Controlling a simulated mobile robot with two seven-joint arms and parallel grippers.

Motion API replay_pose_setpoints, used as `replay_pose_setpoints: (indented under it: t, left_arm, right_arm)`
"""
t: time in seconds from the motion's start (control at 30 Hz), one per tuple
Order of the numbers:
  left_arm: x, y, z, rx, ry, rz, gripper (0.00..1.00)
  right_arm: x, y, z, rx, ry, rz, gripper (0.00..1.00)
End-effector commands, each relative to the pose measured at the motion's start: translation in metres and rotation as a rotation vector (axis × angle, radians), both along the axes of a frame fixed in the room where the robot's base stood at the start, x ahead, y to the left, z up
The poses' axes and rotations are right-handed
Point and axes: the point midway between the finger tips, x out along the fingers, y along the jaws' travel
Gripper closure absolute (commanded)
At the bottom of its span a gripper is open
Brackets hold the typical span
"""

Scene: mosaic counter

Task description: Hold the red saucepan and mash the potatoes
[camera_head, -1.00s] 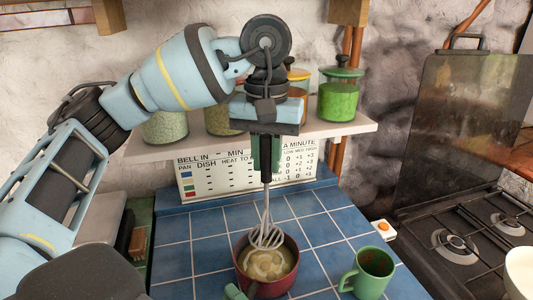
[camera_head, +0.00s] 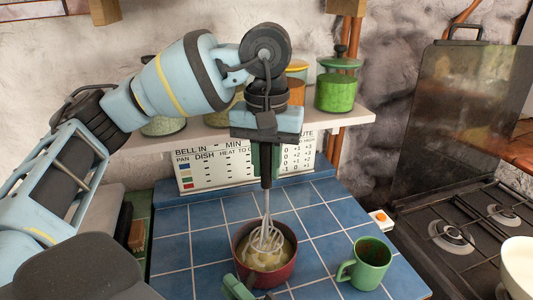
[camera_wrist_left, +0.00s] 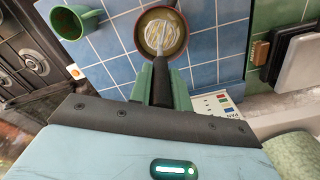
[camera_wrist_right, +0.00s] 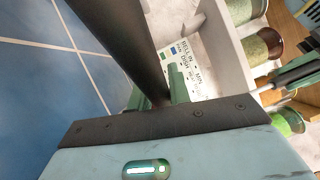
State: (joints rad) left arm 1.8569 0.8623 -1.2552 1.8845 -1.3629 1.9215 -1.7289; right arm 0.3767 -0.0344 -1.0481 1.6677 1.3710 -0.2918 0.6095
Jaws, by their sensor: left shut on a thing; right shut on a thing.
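The red saucepan (camera_head: 272,277) stands on the blue tiled counter with pale yellow potato (camera_head: 257,262) inside. My left gripper (camera_head: 266,162) is shut on the black handle of the masher (camera_head: 267,195), above the pan. The masher is upright and its looped wire head is down inside the pan, at the potato; the left wrist view shows the wires over the pale contents (camera_wrist_left: 160,33). My right gripper (camera_head: 236,288) is at the bottom of the head view, shut on the pan's dark handle (camera_wrist_right: 118,40), which fills much of the right wrist view.
A green mug (camera_head: 371,265) stands close to the right of the pan. A stove (camera_head: 465,235) is further right, with a white bowl (camera_head: 519,267) at the edge. A shelf with jars (camera_head: 337,90) and a white sign (camera_head: 215,168) are behind. Blue tiles (camera_head: 185,250) left of the pan are clear.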

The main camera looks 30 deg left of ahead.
Motion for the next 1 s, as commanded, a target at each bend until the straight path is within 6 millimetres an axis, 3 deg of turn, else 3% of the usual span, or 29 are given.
replay_pose_setpoints:
  t: [1.0]
  left_arm:
    - [0.0,0.0,-0.07,0.0,0.001,0.0,1.0]
  right_arm:
    - [0.0,0.0,-0.001,-0.002,0.0,0.0,1.0]
